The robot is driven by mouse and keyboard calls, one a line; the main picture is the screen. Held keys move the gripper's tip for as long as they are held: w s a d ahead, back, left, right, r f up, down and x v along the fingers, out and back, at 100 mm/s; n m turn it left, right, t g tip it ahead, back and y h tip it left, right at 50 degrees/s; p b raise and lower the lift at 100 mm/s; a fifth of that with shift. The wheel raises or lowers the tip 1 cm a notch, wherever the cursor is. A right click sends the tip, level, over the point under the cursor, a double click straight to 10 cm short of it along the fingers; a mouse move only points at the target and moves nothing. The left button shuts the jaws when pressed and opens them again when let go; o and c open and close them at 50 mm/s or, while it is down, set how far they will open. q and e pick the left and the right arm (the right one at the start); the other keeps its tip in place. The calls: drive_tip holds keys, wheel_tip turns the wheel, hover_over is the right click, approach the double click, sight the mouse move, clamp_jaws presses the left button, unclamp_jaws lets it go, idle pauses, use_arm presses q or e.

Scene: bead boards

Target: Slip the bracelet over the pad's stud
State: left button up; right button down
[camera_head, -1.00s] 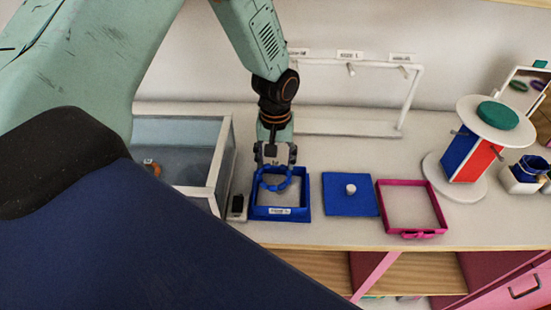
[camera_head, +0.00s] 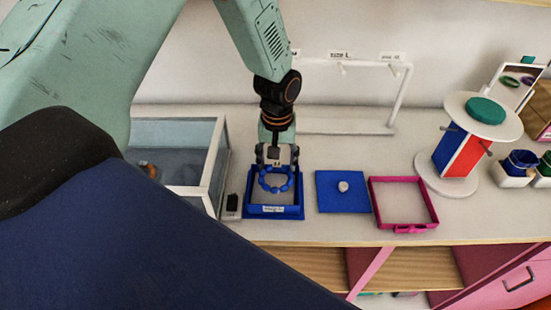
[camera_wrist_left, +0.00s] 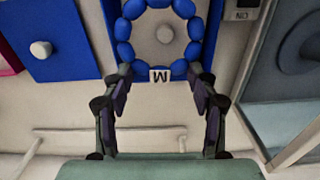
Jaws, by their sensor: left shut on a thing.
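The blue beaded bracelet (camera_head: 276,189) hangs from my left gripper (camera_head: 277,160), which is shut on it. The bracelet appears as an open ring in front of or over the blue-rimmed tray (camera_head: 301,197); its exact height is unclear. In the left wrist view the bracelet (camera_wrist_left: 122,50) lies at the fingertips (camera_wrist_left: 160,80), with a white "M" tag (camera_wrist_left: 160,76) at its near side. The square blue pad (camera_head: 330,203) lies just right of the tray, with a pale upright stud (camera_head: 343,186) bare at its middle. My right gripper is out of view.
A pink-rimmed tray (camera_head: 374,207) lies right of the pad. A glass-walled case (camera_head: 217,165) stands left of the blue tray, with a small device (camera_head: 231,206) between. A white rack (camera_head: 405,95) stands behind. A round-topped stand (camera_head: 454,112) is farther right.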

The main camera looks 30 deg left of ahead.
use_arm(q)
drive_tip(key=shift+a+f, duration=0.1)
drive_tip(key=shift+a, duration=0.2)
drive_tip(key=shift+d, duration=0.35)
drive_tip(key=shift+a+f, duration=0.25)
drive_tip(key=shift+a, duration=0.25)
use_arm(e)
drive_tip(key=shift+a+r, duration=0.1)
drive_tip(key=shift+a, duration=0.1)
use_arm(q)
drive_tip(key=shift+f, duration=0.1)
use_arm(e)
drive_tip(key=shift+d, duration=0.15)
use_arm(q)
drive_tip(key=shift+a+f, duration=0.1)
drive_tip(key=shift+a, duration=0.1)
drive_tip(key=shift+d, duration=0.3)
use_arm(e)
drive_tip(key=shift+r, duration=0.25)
use_arm(q)
drive_tip(key=shift+a, duration=0.1)
